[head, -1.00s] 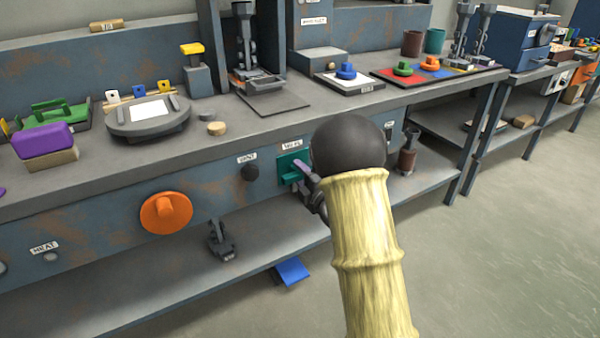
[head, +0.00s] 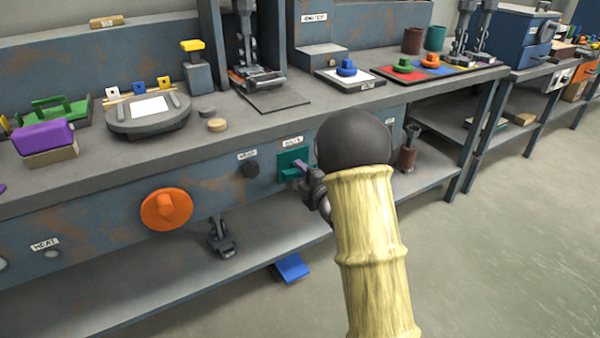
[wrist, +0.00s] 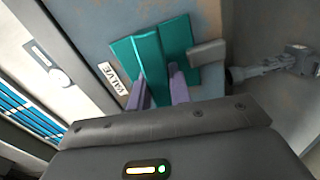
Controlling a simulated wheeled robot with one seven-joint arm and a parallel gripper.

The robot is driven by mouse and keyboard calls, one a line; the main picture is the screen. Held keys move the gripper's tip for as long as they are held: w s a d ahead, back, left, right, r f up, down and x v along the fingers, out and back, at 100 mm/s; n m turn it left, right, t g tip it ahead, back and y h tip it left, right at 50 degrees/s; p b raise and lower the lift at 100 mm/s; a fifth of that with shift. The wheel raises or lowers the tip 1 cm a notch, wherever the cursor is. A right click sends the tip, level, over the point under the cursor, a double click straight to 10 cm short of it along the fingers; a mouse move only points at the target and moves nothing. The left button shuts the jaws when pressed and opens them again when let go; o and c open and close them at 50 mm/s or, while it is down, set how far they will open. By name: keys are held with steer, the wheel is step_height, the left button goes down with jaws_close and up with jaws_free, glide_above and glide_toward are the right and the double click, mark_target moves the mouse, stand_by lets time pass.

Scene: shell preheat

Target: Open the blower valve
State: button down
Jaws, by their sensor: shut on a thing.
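The valve is a teal plate (head: 290,157) with a teal handle (head: 289,174) on the front of the blue-grey bench, under a small white label. In the wrist view the label reads VALVE, and the teal handle (wrist: 150,55) stands out from its plate (wrist: 183,42). My gripper (head: 302,168) is at the handle, with its purple fingers reaching in from the right. In the wrist view my gripper (wrist: 157,77) has a finger on each side of the teal handle and is shut on it. My arm hides part of the gripper in the head view.
A lower shelf (head: 265,225) holds a dark clamp-like tool (head: 220,238). A grey lever arm (wrist: 265,69) is right of the fingers in the wrist view. The floor is clear at right.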

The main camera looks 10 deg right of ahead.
steer(key=m, duration=0.5)
steer(key=shift+f, duration=0.1)
steer(key=m, duration=0.3)
steer(key=shift+m+p, duration=0.3)
steer(key=shift+p, duration=0.05)
steer(key=m+p, duration=0.1)
steer(key=m, duration=0.3)
steer(key=shift+s+m+p, duration=0.1)
steer(key=shift+m+p, duration=0.65)
steer(key=shift+m, duration=1.25)
steer(key=shift+f, duration=0.1)
steer(key=c, duration=1.3)
jaws_free()
steer(key=shift+d, duration=0.1)
steer(key=p+v, duration=0.3)
steer(key=v, duration=0.2)
steer(key=p+v, duration=0.4)
steer(key=v, duration=0.2)
steer(key=p+v, duration=0.4)
steer(key=v, duration=0.2)
steer(key=shift+s+r, duration=0.15)
steer(key=shift+r, duration=0.1)
